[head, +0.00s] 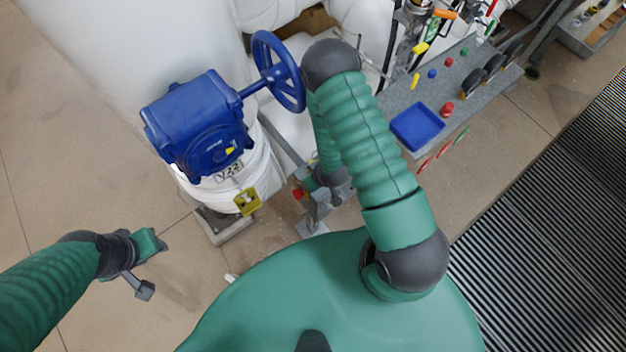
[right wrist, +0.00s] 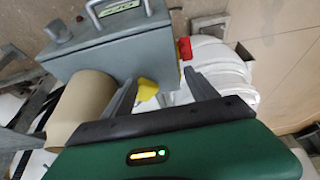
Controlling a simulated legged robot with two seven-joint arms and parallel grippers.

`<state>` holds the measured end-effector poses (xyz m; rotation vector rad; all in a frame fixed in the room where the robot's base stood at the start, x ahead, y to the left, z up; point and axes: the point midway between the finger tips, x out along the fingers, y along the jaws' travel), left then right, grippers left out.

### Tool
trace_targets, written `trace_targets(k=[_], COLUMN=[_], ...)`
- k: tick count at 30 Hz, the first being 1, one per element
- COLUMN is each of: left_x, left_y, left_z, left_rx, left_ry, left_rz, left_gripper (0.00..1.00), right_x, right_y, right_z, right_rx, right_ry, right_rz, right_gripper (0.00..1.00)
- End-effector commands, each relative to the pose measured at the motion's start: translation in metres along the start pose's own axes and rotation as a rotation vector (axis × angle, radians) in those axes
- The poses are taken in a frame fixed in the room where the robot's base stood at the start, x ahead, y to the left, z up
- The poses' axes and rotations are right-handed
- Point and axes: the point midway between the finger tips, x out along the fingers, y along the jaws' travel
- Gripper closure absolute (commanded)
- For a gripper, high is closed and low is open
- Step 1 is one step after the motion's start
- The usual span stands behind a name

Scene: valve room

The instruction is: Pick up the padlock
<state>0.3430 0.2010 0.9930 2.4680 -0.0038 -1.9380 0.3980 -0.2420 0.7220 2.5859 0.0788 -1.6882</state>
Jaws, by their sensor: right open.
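My right gripper is open in the right wrist view (right wrist: 160,88), its two grey fingers apart. A small yellow thing (right wrist: 147,89) shows between the fingers, beyond the palm. A small red thing (right wrist: 185,48) is farther off, beside a grey box; a red thing also shows next to my right gripper in the head view (head: 297,193). I cannot tell for certain which one is the padlock. No contact with the fingers is clear. In the head view, my right gripper (head: 333,188) is partly hidden by my arm. My left gripper (head: 147,268) hangs above bare floor; its finger gap is unclear.
The grey box (right wrist: 108,45) with a handle and a tan cylinder (right wrist: 85,105) stand close to the right gripper. A blue valve gearbox (head: 200,125) with a handwheel (head: 278,72) rises at left. A grey bench (head: 400,98) carries a blue tray (head: 417,126) and small coloured items.

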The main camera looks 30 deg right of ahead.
Motion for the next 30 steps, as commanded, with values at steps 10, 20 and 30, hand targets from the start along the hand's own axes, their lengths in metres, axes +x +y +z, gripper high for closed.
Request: trace_targets(k=[10, 20, 30], left_x=[0.001, 0.001, -0.002], left_y=[0.0, 0.0, 0.0], left_z=[0.0, 0.0, -0.001], left_rx=[0.0, 0.001, 0.0], left_ry=[0.001, 0.001, 0.0], left_rz=[0.0, 0.0, 0.0], left_gripper=[0.64, 0.64, 0.64], right_x=[0.001, -0.001, -0.023], right_y=[-0.008, -0.012, -0.007], right_z=[0.014, 0.014, 0.001], right_rx=[-0.004, -0.008, -0.007], right_ry=[-0.027, -0.029, -0.02], right_rz=[-0.029, -0.024, -0.022], right_gripper=[1.0, 1.0, 1.0])
